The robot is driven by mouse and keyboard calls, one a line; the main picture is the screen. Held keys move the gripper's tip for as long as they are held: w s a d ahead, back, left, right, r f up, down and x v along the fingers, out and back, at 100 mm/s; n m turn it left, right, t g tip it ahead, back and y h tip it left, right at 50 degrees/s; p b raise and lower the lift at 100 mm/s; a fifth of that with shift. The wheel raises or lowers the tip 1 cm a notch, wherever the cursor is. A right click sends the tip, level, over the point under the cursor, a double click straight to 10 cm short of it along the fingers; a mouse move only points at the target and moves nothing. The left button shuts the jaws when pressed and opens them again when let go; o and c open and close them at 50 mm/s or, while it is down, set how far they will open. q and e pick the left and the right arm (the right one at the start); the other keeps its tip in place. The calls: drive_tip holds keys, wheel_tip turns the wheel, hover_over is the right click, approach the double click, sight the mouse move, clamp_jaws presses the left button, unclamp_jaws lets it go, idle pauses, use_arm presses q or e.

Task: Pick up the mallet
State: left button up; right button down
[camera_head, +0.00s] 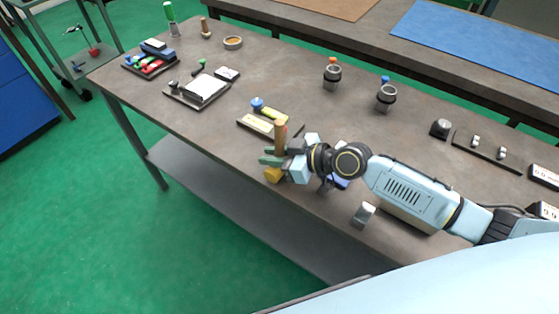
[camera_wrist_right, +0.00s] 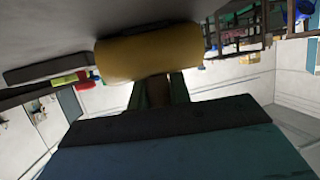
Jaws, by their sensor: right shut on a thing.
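The mallet has a yellow cylindrical head (camera_head: 273,174) and a brown wooden handle (camera_head: 280,135). My right gripper (camera_head: 271,158) is shut on the handle, with the head just below the fingers and the handle rising above them. The mallet is at the front edge of the workbench; I cannot tell how high it is above the top. In the right wrist view, the yellow head (camera_wrist_right: 148,58) lies across the picture just beyond the fingers, and the handle (camera_wrist_right: 158,92) runs between them. My left gripper is not in view.
Behind the mallet lies a dark tray (camera_head: 246,124) with a pale-yellow piece. A blue-knobbed item (camera_head: 257,104) stands beyond it. Two grey cylindrical holders (camera_head: 332,77) (camera_head: 387,97) stand farther right. A metal block (camera_head: 363,213) sits near the front edge.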

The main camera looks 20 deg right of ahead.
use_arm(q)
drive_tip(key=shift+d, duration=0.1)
use_arm(e)
drive_tip(key=shift+r, duration=0.1)
